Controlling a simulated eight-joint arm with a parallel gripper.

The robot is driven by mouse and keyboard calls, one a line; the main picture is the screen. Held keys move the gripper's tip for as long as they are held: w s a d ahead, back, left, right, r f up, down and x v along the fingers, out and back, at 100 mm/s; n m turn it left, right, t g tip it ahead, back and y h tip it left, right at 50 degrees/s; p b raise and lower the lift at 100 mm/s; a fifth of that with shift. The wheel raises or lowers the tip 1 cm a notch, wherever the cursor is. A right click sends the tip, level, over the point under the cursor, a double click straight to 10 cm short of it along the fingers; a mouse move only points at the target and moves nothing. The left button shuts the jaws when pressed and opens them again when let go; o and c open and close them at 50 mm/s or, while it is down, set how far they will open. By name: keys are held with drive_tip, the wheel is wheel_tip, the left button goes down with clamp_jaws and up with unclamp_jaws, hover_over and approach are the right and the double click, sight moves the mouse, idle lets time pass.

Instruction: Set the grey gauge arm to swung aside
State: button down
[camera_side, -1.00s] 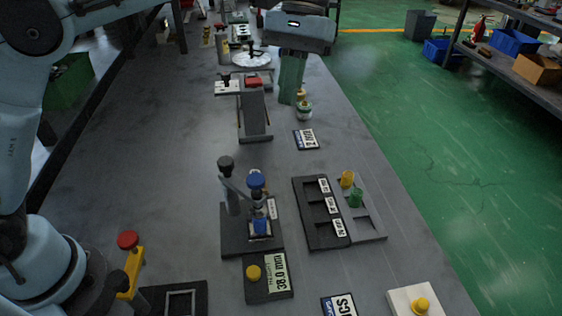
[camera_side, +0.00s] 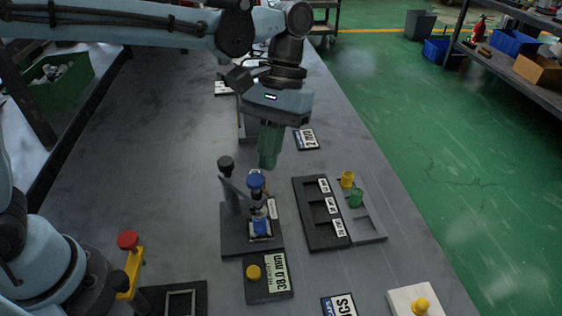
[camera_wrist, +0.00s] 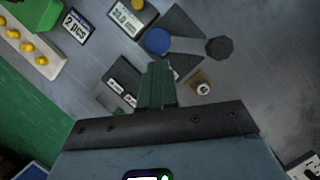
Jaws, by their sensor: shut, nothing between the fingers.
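The grey gauge arm (camera_side: 238,190) reaches from a grey post with a black knob (camera_side: 226,163) toward a blue-topped gauge (camera_side: 257,181). The gauge stands over a small blue part (camera_side: 261,226) on the dark base (camera_side: 235,243). In the wrist view, the blue top (camera_wrist: 157,40) and dark knob (camera_wrist: 219,47) show with the grey arm (camera_wrist: 187,45) between them. My gripper (camera_side: 268,164) points down above and just behind the blue top, its green fingers shut and empty. The fingers (camera_wrist: 157,66) lie just below the blue top in the wrist view, apparently apart from it.
A readout plate (camera_side: 268,277) with a yellow button shows 38.0 mm in front of the base. A dark labelled tray (camera_side: 312,232) and a grey tray (camera_side: 372,232) with yellow and green parts stand right. A red-topped yellow lever (camera_side: 130,262) stands left.

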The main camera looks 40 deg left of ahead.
drive_tip(key=shift+s+d+m, duration=0.2)
drive_tip(key=shift+s+m, duration=0.35)
drive_tip(key=shift+m, duration=0.15)
idle(0.5)
drive_tip(key=shift+s+d+m+y, duration=0.2)
drive_tip(key=shift+s+m+y, duration=0.5)
drive_tip(key=shift+m, duration=0.4)
drive_tip(key=s+a+m+t+y, duration=0.3)
drive_tip(key=s+m, duration=0.4)
drive_tip(key=m, duration=0.5)
drive_tip(key=shift+a+m, duration=0.25)
drive_tip(key=shift+m, duration=0.05)
drive_tip(key=shift+s, duration=0.1)
